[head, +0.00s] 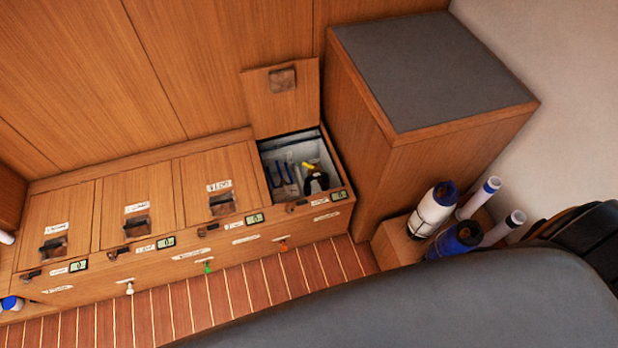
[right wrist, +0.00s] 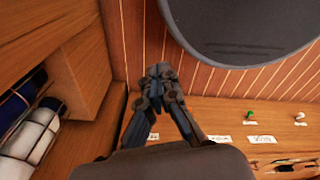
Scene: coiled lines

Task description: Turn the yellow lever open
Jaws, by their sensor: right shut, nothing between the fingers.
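The yellow lever (head: 308,166) is a small piece inside the open compartment (head: 262,146) at the right end of the wooden locker row. It lies close to a black curved part (head: 316,182), with blue-edged pieces to its left. It is too small for me to tell its exact angle. My right gripper (right wrist: 160,70) shows only in the right wrist view, with its fingertips together and nothing between them. It shows against the floor and the locker front. The lever is not in that view, so their distance is unclear. My left gripper is not in view.
The open compartment's lid (head: 283,92) stands upright behind it. Several closed lids (head: 140,200) lie to the left. A tall cabinet (head: 430,70) rises to the right. White and blue rolls (head: 432,210) stand beside it. Green (head: 208,267) and orange (head: 283,245) knobs stick out in front.

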